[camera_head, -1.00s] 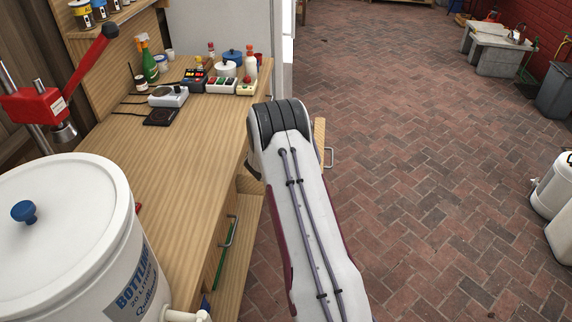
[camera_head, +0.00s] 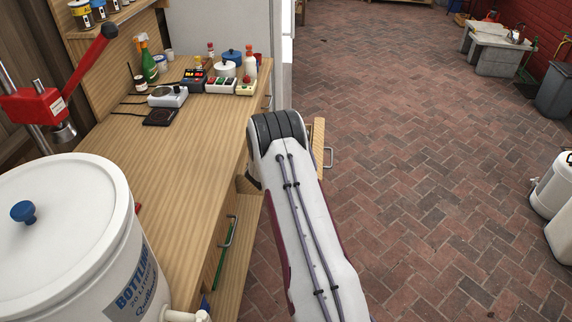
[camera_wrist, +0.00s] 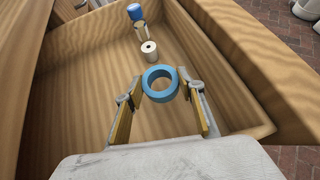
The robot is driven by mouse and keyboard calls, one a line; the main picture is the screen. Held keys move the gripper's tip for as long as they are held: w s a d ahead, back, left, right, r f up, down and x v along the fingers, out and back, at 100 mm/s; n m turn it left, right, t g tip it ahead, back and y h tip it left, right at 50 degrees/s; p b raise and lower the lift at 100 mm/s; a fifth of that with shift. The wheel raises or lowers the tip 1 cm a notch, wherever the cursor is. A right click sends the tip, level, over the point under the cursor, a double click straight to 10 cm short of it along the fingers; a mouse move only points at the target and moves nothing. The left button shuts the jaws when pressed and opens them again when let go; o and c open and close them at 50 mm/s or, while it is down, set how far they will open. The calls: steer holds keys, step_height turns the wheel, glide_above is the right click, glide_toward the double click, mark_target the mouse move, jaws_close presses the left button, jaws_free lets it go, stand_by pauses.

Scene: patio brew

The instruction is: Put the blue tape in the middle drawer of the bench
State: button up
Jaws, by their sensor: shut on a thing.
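The blue tape (camera_wrist: 147,80) is a ring held between the fingertips of my gripper (camera_wrist: 160,82) in the wrist view. My gripper is shut on it, over the inside of an open wooden drawer (camera_wrist: 85,95). I cannot tell whether the tape touches the drawer floor. In the head view the pulled-out drawer (camera_head: 319,140) shows beside my arm, with a metal handle; it looks like the middle one along the bench (camera_head: 190,150). My arm hides the gripper and tape there.
A white roll (camera_wrist: 149,50) and a blue-capped item (camera_wrist: 136,13) lie at the far end of the drawer. A white bottling bucket (camera_head: 75,240) stands on the near bench. Bottles and small devices fill its far end.

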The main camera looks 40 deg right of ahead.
steer(key=shift+f, duration=0.55)
stand_by(0.4)
steer(key=o, duration=1)
steer(key=shift+r, duration=0.6)
steer(key=shift+v, duration=6)
steer(key=shift+r, duration=0.1)
